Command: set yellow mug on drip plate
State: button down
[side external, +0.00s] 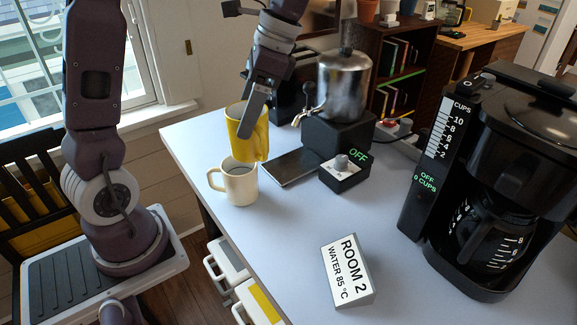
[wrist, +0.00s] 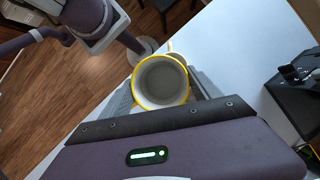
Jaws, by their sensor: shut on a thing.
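My gripper (side external: 250,127) is shut on the yellow mug (side external: 247,138) and holds it upright. In the wrist view the mug (wrist: 160,82) shows its yellow rim and empty grey inside between the fingers. In the side view its lower edge overlaps the top of a cream mug (side external: 238,184) on the table; I cannot tell whether they touch. The drip plate (side external: 291,167), a flat dark plate, lies right of the mugs, in front of the metal urn's tap (side external: 307,116). Nothing stands on the plate.
The metal urn (side external: 344,82) stands on a black base. A control box (side external: 344,174) reading OFF sits right of the plate. A room sign (side external: 346,270) and black coffee maker (side external: 495,180) stand nearer and right. The table (side external: 285,225) is clear between them.

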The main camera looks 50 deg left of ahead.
jog(key=a+n+t+h, duration=0.35)
jog(key=a+n, duration=0.55)
jog(key=n, duration=0.8)
jog(key=a+n+t+h, duration=0.2)
jog(key=a+n+t, duration=0.2)
jog(key=a+n, duration=0.85)
jog(key=d+f+n, duration=0.3)
jog(key=d+f, duration=0.1)
jog(key=f, duration=0.8)
jog(key=shift+g, duration=0.25)
jog(key=w+d, duration=1.2)
jog(key=shift+w+d+f, duration=0.25)
jog(key=shift+w+f, duration=0.05)
jog(key=shift+f, duration=0.05)
jog(key=shift+f, duration=0.2)
jog(key=shift+c, duration=0.7)
grip_release()
